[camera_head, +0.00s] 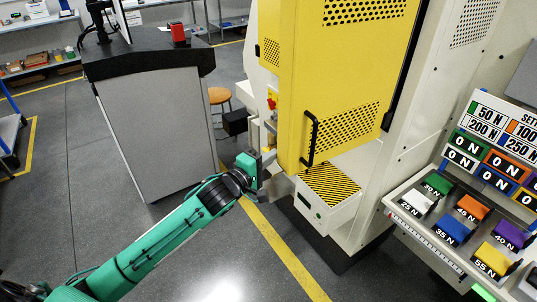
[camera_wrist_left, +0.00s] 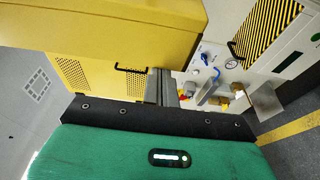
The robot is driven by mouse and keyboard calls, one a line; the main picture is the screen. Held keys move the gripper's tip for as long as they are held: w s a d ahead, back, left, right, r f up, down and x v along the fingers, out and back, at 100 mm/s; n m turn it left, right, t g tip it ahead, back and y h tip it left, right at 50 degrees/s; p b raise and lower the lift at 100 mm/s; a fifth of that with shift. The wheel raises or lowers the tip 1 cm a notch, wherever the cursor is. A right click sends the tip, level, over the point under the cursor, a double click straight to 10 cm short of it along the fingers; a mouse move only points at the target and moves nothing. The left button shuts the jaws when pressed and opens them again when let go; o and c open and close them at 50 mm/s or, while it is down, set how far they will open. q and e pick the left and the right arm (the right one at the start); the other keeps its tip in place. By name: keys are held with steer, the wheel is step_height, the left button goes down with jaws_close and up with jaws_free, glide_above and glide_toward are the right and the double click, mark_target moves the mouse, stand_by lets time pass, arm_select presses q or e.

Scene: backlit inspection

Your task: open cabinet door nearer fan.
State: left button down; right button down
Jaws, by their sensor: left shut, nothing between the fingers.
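A yellow cabinet door (camera_head: 345,85) with perforated panels and a black bar handle (camera_head: 311,138) stands on the front of a tall pale cabinet. My left gripper (camera_head: 267,178) is shut and empty, low and left of the handle, beside the door's lower left edge. In the left wrist view, the shut fingers (camera_wrist_left: 165,86) point toward yellow panels, close to an edge. A black handle (camera_wrist_left: 131,68) shows there on a perforated yellow panel (camera_wrist_left: 75,75). I cannot tell whether the fingers touch the door. No fan can be made out. My right gripper is out of view.
A striped-top pale box (camera_head: 328,190) juts out below the door. A grey console (camera_head: 155,120) stands left, and a rack of labelled coloured blocks (camera_head: 455,225) right. Floor between is clear.

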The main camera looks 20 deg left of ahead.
arm_select(q)
steer(key=s+d+p, duration=0.2)
steer(key=s+d, duration=0.7)
steer(key=d, duration=0.2)
steer(key=shift+d, duration=0.3)
steer(key=shift+p, duration=0.35)
